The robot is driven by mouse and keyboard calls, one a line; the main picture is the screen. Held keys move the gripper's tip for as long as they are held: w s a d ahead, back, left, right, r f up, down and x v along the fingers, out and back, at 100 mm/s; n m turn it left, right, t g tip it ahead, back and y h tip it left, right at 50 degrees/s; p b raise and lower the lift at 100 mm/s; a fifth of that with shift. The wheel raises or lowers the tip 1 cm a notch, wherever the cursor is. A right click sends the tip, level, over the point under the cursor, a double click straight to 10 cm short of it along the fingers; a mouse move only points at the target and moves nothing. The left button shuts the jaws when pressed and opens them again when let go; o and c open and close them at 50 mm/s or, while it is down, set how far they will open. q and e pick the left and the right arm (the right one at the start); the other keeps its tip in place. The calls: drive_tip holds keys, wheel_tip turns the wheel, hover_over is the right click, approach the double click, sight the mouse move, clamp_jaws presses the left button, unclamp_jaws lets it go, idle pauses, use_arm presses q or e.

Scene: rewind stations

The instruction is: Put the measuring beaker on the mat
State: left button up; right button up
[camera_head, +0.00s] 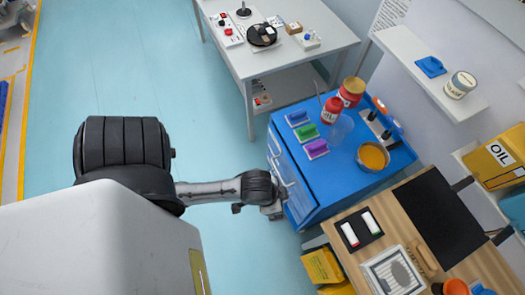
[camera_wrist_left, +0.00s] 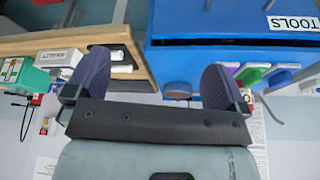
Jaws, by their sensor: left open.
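My left gripper (camera_head: 283,205) is low beside the cabinet's front, below the cabinet top and apart from the cup. In the left wrist view its two fingers (camera_wrist_left: 152,82) are spread with nothing between them. Neither the cup nor the mat can be made out there. My right gripper is out of view.
The cabinet top also holds red cans (camera_head: 350,91), coloured blocks (camera_head: 309,132) and a pan (camera_head: 372,157). The wooden table (camera_head: 405,207) holds a black tray (camera_head: 360,230) and a framed panel (camera_head: 393,273). A wall shelf (camera_head: 425,68) overhangs. The floor left is clear.

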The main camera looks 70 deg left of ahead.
use_arm(q)
drive_tip(key=shift+g, duration=0.3)
drive_tip(key=s, duration=0.4)
drive_tip(key=shift+s+a+r, duration=0.2)
drive_tip(key=shift+r, duration=0.1)
